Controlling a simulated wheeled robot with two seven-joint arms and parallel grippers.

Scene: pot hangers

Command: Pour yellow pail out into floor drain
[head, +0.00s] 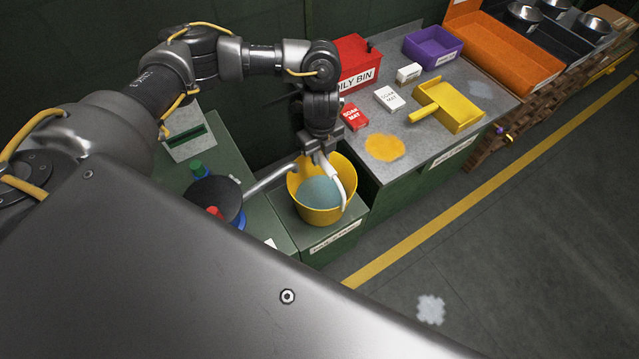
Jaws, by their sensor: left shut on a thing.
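The yellow pail (351,205) stands upright on a low green cabinet top in the middle of the head view. Grey-blue liquid fills part of it. My left gripper (323,150) is above the pail's back rim, pointing down. It is shut on the pail's pale curved handle (341,180), though the fingers are small and partly hidden. My right gripper is not in view. I cannot make out a floor drain in this view.
To the right, a grey counter (375,180) holds a red oily bin (357,75), a yellow dustpan (452,105), boxes and an orange spill (385,147). Open floor (500,230) lies at right, with a pale patch (431,309).

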